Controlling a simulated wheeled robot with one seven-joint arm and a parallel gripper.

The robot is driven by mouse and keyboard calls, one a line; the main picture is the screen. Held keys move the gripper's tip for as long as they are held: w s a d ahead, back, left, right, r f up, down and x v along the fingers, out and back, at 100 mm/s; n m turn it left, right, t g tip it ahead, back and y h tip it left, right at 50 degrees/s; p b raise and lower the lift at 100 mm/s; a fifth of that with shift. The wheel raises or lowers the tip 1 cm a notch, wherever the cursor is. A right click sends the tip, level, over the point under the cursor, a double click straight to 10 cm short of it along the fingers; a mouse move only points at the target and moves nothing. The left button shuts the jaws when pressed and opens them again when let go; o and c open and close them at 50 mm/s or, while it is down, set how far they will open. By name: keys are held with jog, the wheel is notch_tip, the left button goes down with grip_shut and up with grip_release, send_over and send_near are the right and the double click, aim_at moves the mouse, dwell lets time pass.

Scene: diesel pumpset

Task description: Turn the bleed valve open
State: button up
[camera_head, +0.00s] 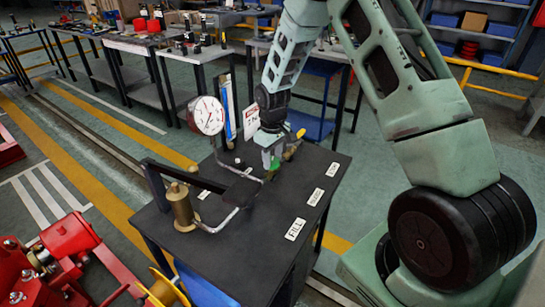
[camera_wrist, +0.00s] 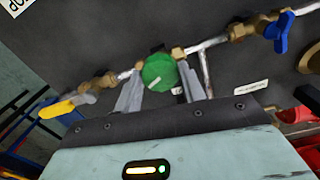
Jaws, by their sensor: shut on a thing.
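A round green knob (camera_wrist: 158,70) with a short white line sits on a silver pipe in the wrist view. My gripper (camera_wrist: 161,84) has one grey finger on each side of it and is shut on it. The white line slants down to the left. In the head view my gripper (camera_head: 272,163) reaches down over the black tabletop (camera_head: 250,250), and green shows at its tip. A yellow lever (camera_wrist: 67,106) is to the left along the pipe. A blue lever (camera_wrist: 280,32) is to the right. I cannot tell from a label which valve is the bleed valve.
A pressure gauge (camera_head: 207,115) stands left of my gripper, with a brass cylinder (camera_head: 182,207) and pump lever near it. A FILL label (camera_head: 295,229) and other labels lie on the tabletop's right side. Red machinery (camera_head: 70,240) is at the lower left.

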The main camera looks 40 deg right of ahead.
aim_at(273, 160)
jog(key=o, duration=1)
notch_tip(273, 160, up, 17)
jog(key=shift+r+b, duration=0.2)
jog(key=shift+b, duration=0.35)
jog(key=shift+s, duration=0.1)
